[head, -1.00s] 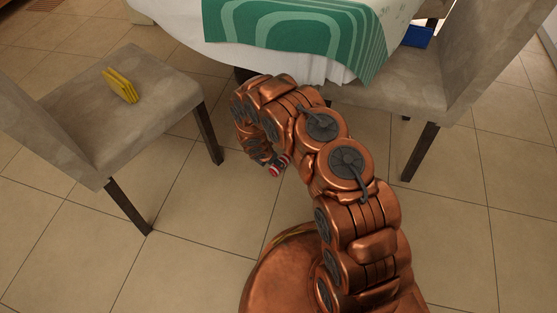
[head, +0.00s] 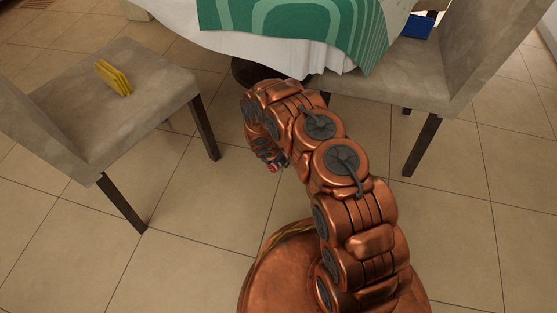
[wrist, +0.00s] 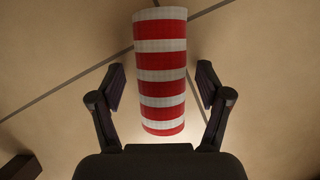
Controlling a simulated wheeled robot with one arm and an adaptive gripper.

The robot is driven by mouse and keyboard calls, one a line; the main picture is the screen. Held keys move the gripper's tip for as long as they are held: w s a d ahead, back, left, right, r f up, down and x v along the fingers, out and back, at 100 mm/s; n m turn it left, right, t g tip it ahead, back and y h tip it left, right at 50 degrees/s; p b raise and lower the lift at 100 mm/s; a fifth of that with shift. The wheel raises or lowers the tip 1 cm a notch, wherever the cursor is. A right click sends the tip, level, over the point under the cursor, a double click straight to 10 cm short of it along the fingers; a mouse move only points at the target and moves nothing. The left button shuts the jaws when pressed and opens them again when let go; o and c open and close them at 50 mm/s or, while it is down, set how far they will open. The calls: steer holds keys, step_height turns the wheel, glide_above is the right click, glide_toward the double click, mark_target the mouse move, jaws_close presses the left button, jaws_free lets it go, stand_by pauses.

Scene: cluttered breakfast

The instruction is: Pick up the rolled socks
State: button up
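The rolled socks (wrist: 161,75) are a cylinder with red and white bands. In the wrist view they lie between the two dark fingers of my gripper (wrist: 161,88), with a gap on each side. The fingers are open, one left and one right of the socks, and neither visibly touches them. In the head view only a small red bit of the socks (head: 272,168) shows below my gripper, low over the tiled floor. My arm hides the rest of the socks and the fingers there.
A grey chair (head: 150,85) with a yellow object (head: 113,79) on its seat stands at left. Another grey chair (head: 380,90) is at right, with a blue item (head: 417,27) behind. A table with white cloth (head: 285,48) and green runner (head: 290,20) is ahead. Open floor lies around.

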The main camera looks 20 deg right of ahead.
steer(key=c, duration=1)
steer(key=shift+r, duration=0.1)
step_height(320, 180, up, 4)
steer(key=shift+f+p, duration=0.1)
steer(key=shift+p, duration=1)
steer(key=s, duration=0.2)
steer(key=shift+s, duration=0.3)
steer(key=shift+s+r+p, duration=0.15)
steer(key=shift+s+p, duration=0.35)
steer(key=shift+s, duration=1.5)
steer(key=shift+s+r+p, duration=0.15)
steer(key=shift+s+p, duration=0.3)
steer(key=shift+s, duration=1.55)
steer(key=s+p, duration=0.2)
steer(key=s, duration=0.1)
steer(key=shift+r, duration=0.3)
steer(key=shift+s+p, duration=0.9)
steer(key=shift+p, duration=0.25)
steer(key=shift+s+p, duration=0.25)
steer(key=shift+p, duration=0.1)
